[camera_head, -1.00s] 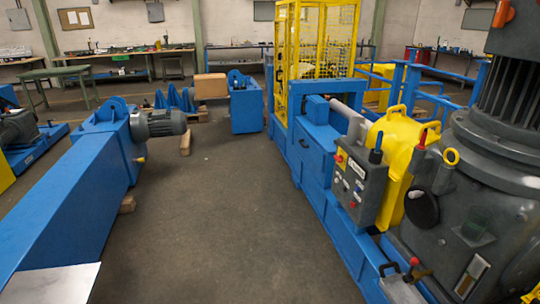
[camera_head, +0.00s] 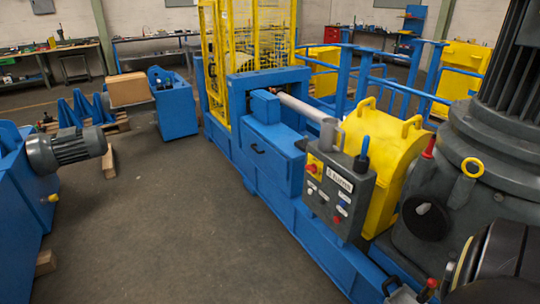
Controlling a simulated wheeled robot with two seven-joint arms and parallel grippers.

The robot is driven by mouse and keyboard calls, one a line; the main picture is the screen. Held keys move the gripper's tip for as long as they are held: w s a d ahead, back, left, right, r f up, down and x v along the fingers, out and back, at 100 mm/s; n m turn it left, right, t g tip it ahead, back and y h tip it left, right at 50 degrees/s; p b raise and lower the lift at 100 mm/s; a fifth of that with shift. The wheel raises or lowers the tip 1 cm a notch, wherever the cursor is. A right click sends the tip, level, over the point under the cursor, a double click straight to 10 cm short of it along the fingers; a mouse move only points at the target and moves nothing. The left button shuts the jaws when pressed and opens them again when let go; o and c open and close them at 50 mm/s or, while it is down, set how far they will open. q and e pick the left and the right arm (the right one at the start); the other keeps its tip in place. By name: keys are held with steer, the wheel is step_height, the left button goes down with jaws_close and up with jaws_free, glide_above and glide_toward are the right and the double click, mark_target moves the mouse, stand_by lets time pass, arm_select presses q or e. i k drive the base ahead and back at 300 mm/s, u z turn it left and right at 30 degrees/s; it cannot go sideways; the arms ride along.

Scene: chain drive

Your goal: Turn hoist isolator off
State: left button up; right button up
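A grey control box (camera_head: 338,198) stands upright on the blue machine frame (camera_head: 300,232), right of the middle. A red knob on a yellow plate (camera_head: 314,166) is at its upper left. Several small coloured buttons and a white label sit on the same face. I cannot read the label, nor tell the knob's position or whether it is the hoist isolator. A blue-topped lever (camera_head: 363,150) stands up behind the box. Neither gripper shows. A dark rounded part at the bottom right may be part of my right arm.
A yellow housing (camera_head: 398,165) and a large grey motor (camera_head: 480,170) stand right of the box. A yellow mesh cage (camera_head: 250,60) stands behind. A grey motor on a blue unit (camera_head: 68,152) is at left. The floor (camera_head: 170,220) between is clear.

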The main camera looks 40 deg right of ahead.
mark_target(312, 168)
steer(key=z, duration=0.05)
steer(key=i, duration=2)
steer(key=z, duration=0.75)
steer(key=i, duration=1.5)
steer(key=z, duration=2.05)
steer(key=i, duration=0.8)
steer(key=z, duration=0.6)
